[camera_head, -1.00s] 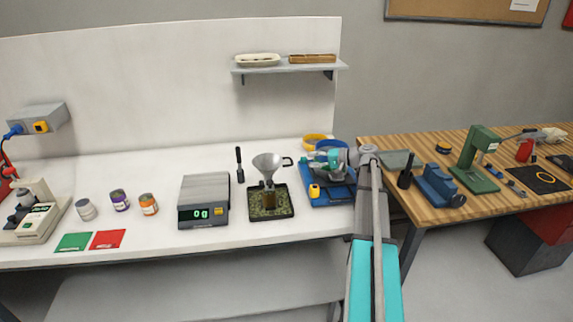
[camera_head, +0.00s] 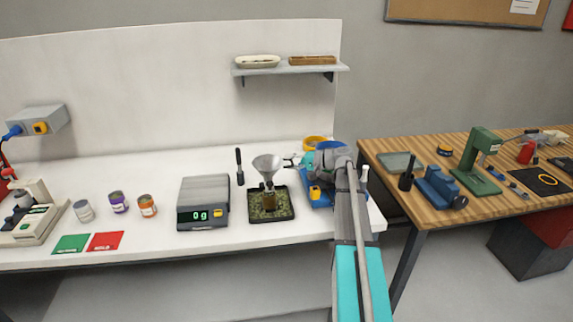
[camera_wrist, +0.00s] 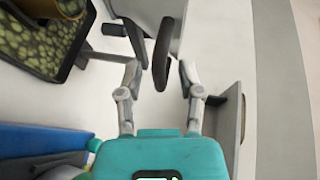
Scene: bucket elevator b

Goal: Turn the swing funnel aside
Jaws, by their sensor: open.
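The swing funnel (camera_head: 267,163) is a grey metal cone above a brass cup (camera_head: 269,200) on a dark speckled tray (camera_head: 284,214). In the wrist view the funnel's grey wall (camera_wrist: 148,10) is at the top, with its dark curved handle (camera_wrist: 162,52) pointing down. My gripper (camera_wrist: 160,68) is open, one fingertip on each side of the handle in the picture. I cannot tell whether the fingers touch it. In the head view my gripper (camera_head: 298,161) is just right of the funnel, and the handle is hard to make out.
A scale reading 0 g (camera_head: 203,190) stands left of the tray. A dark-handled tool (camera_head: 240,170) stands behind, between them. A blue device (camera_wrist: 40,138) is close on the lower left in the wrist view.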

